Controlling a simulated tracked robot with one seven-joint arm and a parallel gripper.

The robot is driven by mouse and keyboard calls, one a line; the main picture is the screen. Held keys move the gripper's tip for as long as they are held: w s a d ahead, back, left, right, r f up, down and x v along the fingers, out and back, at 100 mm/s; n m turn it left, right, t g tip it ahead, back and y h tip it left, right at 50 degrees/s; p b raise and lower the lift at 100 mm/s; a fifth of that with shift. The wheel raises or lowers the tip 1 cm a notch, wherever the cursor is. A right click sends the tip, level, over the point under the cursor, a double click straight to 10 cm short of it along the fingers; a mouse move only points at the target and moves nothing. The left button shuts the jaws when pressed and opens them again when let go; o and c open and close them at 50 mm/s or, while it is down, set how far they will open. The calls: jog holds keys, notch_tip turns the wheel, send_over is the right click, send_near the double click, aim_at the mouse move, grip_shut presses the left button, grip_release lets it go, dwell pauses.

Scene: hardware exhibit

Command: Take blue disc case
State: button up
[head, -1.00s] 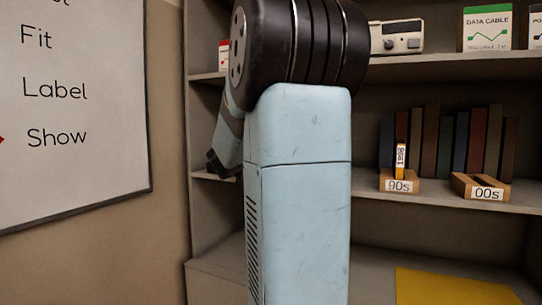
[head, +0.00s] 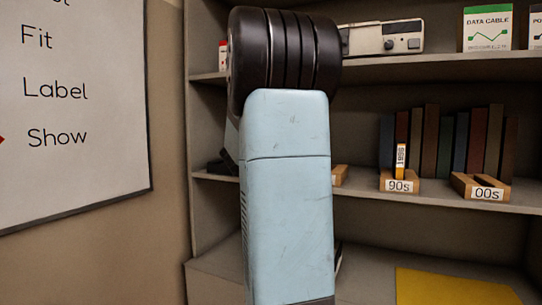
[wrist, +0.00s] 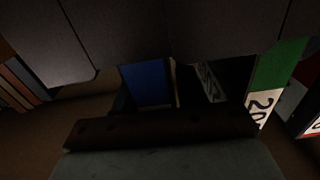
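A blue flat panel (wrist: 147,83), likely the blue disc case, shows in the wrist view near the middle, below wide dark shapes that look like parts of my gripper. Its top is covered by them, and a dark bar crosses below it. I cannot tell whether my gripper touches it or how far its fingers are apart. In the head view my arm covers most of that shelf area, and only a small dark part, likely of my gripper, shows left of the arm. No blue disc case can be made out there.
A green-topped case (wrist: 278,68) is at right in the wrist view. A yellow mat (head: 455,288) lies below.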

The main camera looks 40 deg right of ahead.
grip_shut()
